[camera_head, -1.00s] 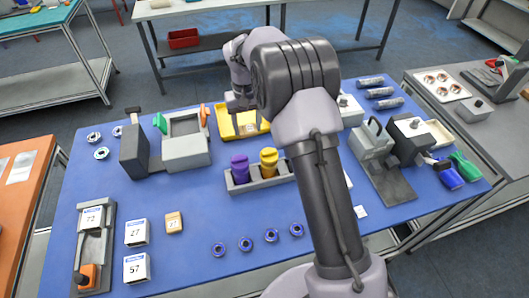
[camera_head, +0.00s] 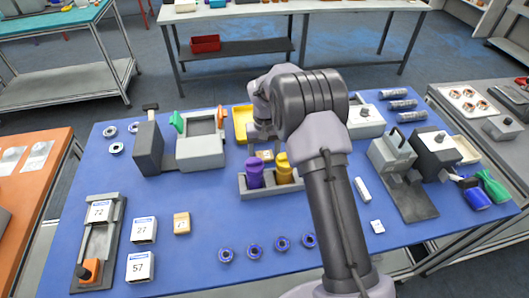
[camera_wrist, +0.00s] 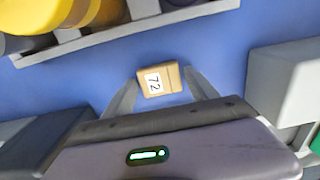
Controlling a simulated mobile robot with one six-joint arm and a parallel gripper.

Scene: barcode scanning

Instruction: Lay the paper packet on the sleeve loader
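The paper packet, a small tan block with a white label reading 72, shows in the wrist view (camera_wrist: 160,80) between the two fingertips. My gripper (camera_wrist: 161,84) is shut on it. In the head view my gripper (camera_head: 265,150) holds the packet (camera_head: 265,155) just behind the purple and yellow holders; my arm hides part of this area. The sleeve loader (camera_head: 97,245) appears to be the grey trough at the front left, with an orange handle at its near end. A white sleeve marked 72 (camera_head: 100,211) sits at its far end. My gripper is well behind and right of it.
White boxes marked 27 (camera_head: 144,230) and 57 (camera_head: 140,267) and a tan packet (camera_head: 182,223) stand right of the loader. The purple (camera_head: 255,173) and yellow (camera_head: 284,170) holders stand in a grey rack. A yellow tray (camera_head: 241,122) lies behind. The table's middle left is clear.

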